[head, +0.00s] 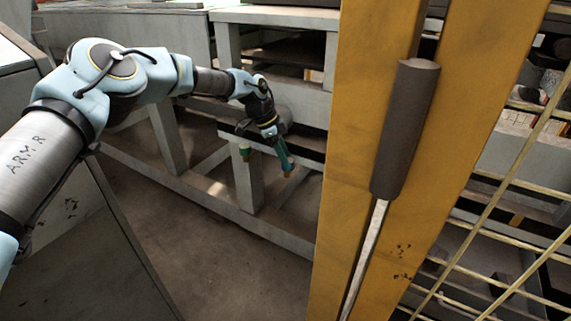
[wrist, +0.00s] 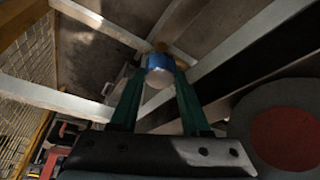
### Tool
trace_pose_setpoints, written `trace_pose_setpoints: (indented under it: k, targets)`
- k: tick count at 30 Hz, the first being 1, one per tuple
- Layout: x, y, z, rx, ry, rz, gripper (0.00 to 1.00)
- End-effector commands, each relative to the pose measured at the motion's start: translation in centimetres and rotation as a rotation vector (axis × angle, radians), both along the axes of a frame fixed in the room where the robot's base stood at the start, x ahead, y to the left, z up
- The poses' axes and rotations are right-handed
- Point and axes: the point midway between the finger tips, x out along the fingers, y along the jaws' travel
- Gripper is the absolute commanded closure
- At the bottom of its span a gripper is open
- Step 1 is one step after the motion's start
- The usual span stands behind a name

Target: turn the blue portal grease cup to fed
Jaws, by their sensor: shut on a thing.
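The blue grease cup (wrist: 160,64) shows in the wrist view as a short blue cylinder with a pale grey end face. A brass-coloured fitting (wrist: 161,47) sits just beyond it. My gripper (wrist: 160,72) has its two green fingers on either side of the cup, shut on it. In the head view my gripper (head: 286,163) points down beside the grey frame, with a small brass-coloured bit (head: 289,173) at its tips. The blue of the cup is hidden there by the fingers. I cannot read any mark for its turned position.
A yellow column (head: 365,160) with a dark-handled lever (head: 405,128) fills the middle right. Yellow mesh (head: 500,190) is at the right. Open floor (head: 165,245) lies at lower left.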

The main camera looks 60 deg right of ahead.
Motion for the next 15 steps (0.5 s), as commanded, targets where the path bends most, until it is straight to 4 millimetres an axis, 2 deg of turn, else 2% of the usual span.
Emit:
trace_pose_setpoints:
  k: [9,15]
  targets:
    - [0.06,-0.28,-0.41,-0.001,-0.003,-0.299,1.00]
    - [0.05,-0.31,-0.18,-0.001,-0.003,-0.427,1.00]
